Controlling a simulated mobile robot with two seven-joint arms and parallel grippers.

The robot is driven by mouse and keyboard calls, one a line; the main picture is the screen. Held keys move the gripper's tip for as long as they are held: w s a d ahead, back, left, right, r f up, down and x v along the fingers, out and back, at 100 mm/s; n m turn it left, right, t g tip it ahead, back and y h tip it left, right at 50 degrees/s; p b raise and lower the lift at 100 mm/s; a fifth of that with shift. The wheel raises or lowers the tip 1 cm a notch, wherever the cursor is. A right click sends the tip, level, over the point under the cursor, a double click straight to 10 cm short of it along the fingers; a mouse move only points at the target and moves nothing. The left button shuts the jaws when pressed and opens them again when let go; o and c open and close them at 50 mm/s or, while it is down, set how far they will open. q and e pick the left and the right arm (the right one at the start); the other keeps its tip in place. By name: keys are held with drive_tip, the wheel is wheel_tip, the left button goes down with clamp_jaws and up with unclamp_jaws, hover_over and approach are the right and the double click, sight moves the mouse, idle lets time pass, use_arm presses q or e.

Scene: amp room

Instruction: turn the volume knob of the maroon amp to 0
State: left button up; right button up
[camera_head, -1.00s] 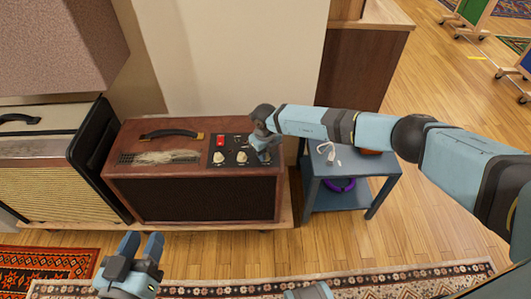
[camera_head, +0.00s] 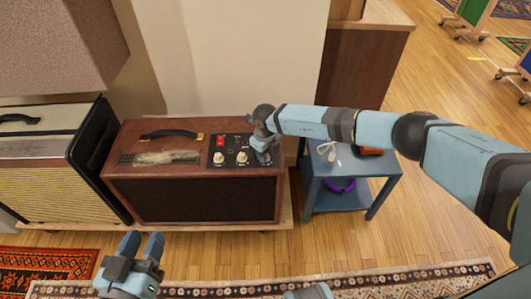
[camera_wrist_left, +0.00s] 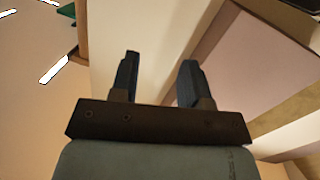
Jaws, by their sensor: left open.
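The maroon amp (camera_head: 200,199) stands on a low wooden shelf in the middle left of the head view. Its dark control panel (camera_head: 231,143) on the top right carries a red switch (camera_head: 220,141) and pale knobs, two of them in plain sight (camera_head: 218,158). My right gripper (camera_head: 262,152) points down over the right end of the panel, at the rightmost knob; gripper and wrist hide that knob, and I cannot tell whether the fingers grip it. My left gripper (camera_head: 141,246) is open and empty in front of the amp, low in the view; its two fingers also show in the left wrist view (camera_wrist_left: 159,85).
A cream amp (camera_head: 60,180) stands close on the left. A blue side table (camera_head: 350,164) with cables and a purple coil (camera_head: 340,185) stands on the right. A wall is behind the amp. The wooden floor and patterned rugs (camera_head: 400,278) in front are clear.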

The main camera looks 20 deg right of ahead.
drive_tip(key=o, duration=0.3)
drive_tip(key=shift+r, duration=0.25)
wheel_tip(320, 180, up, 2)
drive_tip(key=shift+r+p, duration=0.25)
drive_tip(key=shift+p, duration=0.3)
use_arm(q)
drive_tip(key=s+a+f+g+y+p, duration=0.2)
drive_tip(key=a+f+g, duration=0.1)
drive_tip(key=f, duration=0.3)
drive_tip(key=shift+f, duration=0.15)
use_arm(e)
wheel_tip(320, 180, up, 11)
drive_tip(key=shift+f, duration=0.1)
